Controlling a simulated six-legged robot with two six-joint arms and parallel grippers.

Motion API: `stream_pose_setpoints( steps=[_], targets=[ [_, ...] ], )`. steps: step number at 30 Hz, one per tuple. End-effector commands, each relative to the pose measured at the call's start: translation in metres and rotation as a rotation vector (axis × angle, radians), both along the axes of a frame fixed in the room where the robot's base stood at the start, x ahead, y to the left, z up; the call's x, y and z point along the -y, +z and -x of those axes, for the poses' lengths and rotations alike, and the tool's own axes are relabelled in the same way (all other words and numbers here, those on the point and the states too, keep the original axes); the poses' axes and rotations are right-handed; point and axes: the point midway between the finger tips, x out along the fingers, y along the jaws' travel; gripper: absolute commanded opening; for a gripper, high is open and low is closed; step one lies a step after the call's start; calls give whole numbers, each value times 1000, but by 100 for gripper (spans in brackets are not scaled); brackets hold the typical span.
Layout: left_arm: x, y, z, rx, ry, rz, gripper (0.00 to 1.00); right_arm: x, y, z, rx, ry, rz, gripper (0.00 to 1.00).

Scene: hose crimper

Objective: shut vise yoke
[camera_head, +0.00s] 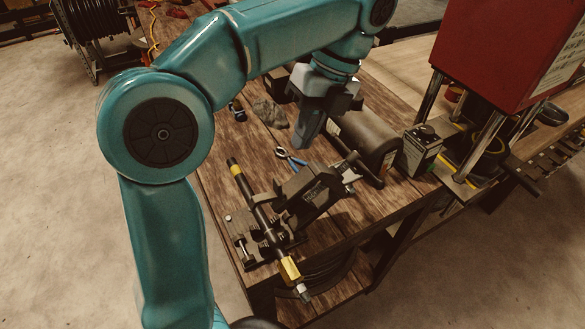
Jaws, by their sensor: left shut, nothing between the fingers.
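A dark vise (312,196) stands at the near corner of the wooden bench, with a labelled block tilted to the right. I cannot clearly tell its yoke from its body, or how far the yoke stands open. A black hose (252,202) with yellow bands lies across the vise base, its brass-coloured end (290,269) sticking out past the bench's near edge. My left gripper (303,140) points down above the bench, behind the vise and apart from it. It is shut and empty. My right gripper is not in view.
Blue-handled pliers (290,158) and a grey rag (270,113) lie behind the vise. A red machine (510,50) on metal posts stands at the right.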

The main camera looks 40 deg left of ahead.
Motion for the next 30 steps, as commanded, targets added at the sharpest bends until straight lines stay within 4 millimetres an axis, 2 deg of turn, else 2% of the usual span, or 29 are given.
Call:
stream_pose_setpoints(
  steps=[12,16,21,30],
  targets=[
    [-8,-67,31,-4,-2,0,0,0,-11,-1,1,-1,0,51],
    [-10,-82,35,-3,-2,1,0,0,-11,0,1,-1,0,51],
    [-9,-93,36,-5,-3,6,0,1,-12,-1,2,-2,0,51],
    [-10,-92,34,-3,-2,3,0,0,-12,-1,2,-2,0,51]
  ],
)
